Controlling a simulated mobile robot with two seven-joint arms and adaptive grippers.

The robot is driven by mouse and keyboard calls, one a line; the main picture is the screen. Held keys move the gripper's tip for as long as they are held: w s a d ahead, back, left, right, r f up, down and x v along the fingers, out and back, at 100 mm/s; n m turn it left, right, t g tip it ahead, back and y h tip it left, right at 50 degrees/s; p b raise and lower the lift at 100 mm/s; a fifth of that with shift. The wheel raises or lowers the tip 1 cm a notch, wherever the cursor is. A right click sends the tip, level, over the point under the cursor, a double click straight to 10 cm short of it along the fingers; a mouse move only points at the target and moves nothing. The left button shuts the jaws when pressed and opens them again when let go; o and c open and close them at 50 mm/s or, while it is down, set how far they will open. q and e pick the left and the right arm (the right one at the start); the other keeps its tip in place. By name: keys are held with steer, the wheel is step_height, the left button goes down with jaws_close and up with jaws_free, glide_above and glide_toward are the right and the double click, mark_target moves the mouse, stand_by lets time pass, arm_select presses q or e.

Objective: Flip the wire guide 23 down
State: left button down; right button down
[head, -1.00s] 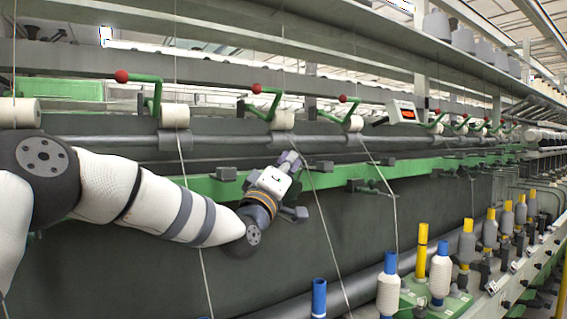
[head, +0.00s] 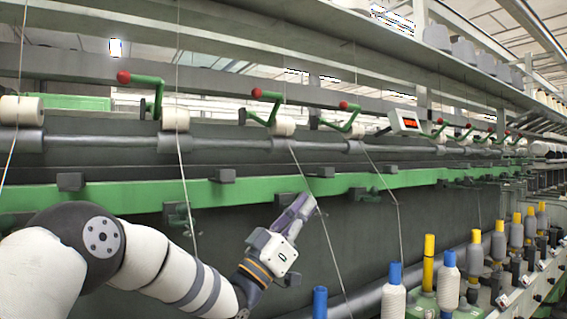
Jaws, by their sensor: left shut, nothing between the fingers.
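Several dark wire guides sit along the long green rail (head: 120,197). One dark guide block (head: 223,175) is left of my gripper, another (head: 322,171) is just above it and another (head: 388,168) is to its right. I see no numbers, so I cannot tell which is guide 23. My left gripper (head: 308,203) comes up from the lower left. Its grey-purple fingers are shut and empty, pointing up and right just below the rail, near a slanting thread (head: 318,222). A dark bracket behind the gripper is partly hidden. My right gripper is not in view.
Green levers with red knobs (head: 257,93) and white rollers (head: 176,119) line the bar above the rail. Blue-topped bobbins (head: 395,290) and yellow-topped spindles (head: 429,262) stand at the lower right. Thin threads run down across the dark panel (head: 345,235).

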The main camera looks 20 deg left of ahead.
arm_select(q)
steer(key=shift+f, duration=0.65)
stand_by(0.3)
